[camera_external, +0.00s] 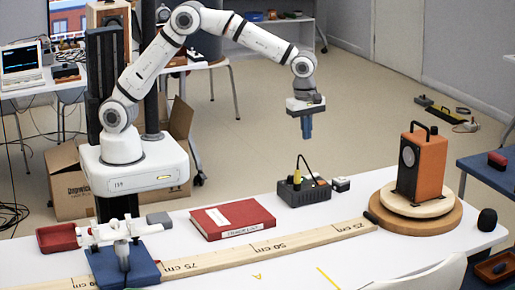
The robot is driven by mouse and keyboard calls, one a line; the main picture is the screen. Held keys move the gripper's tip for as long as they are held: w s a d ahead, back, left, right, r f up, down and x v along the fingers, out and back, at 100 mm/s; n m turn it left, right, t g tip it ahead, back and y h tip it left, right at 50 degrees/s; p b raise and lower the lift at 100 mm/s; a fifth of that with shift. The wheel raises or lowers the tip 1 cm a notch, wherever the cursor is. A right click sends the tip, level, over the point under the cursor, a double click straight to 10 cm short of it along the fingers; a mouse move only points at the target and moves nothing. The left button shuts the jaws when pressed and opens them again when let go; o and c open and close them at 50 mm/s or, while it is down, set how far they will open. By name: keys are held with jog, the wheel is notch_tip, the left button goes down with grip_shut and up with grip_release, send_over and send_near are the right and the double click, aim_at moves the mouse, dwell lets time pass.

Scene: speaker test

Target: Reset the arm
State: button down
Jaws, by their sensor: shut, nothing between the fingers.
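My white arm rises from its base at the left of the white table (330,250) and reaches over to the right. My gripper (307,136) points down in the air, above and behind the black box with a yellow plug (305,192). Its fingers look blue and are closed together with nothing held. It touches nothing on the table.
A red book (232,219) lies mid-table behind a long wooden ruler (215,260). An orange speaker (421,165) stands on a round wooden turntable (448,222) at the right. A white instrument on a blue block (125,272) and a red tray (57,237) are at the left.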

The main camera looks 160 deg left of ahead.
jog(key=w+d+r+m, duration=0.1)
jog(key=d+r+m, duration=0.2)
jog(key=d+m, duration=0.5)
jog(key=w+d+r+m+t, duration=0.1)
jog(key=w+d+r+m, duration=0.15)
jog(key=d, duration=0.85)
jog(key=w+d+r+m, duration=0.1)
jog(key=d+r+m, duration=0.4)
jog(key=d, duration=0.5)
jog(key=s+d+f+m, duration=0.1)
jog(key=s+d+m, duration=0.6)
jog(key=d+m, duration=0.3)
jog(key=s+d+f+m+t, duration=0.1)
jog(key=s+d+f+m, duration=0.1)
jog(key=s+d+m, duration=0.5)
jog(key=d+m, duration=0.3)
jog(key=d, duration=0.1)
jog(key=shift+s+f+t+h, duration=0.2)
jog(key=shift+s+t+h, duration=0.1)
jog(key=shift+s+h, duration=0.1)
jog(key=shift+m, duration=0.25)
jog(key=b+x, duration=0.2)
jog(key=x, duration=0.1)
jog(key=b+x, duration=0.1)
jog(key=b, duration=0.1)
jog(key=shift+s+f, duration=0.3)
jog(key=shift+f, duration=0.15)
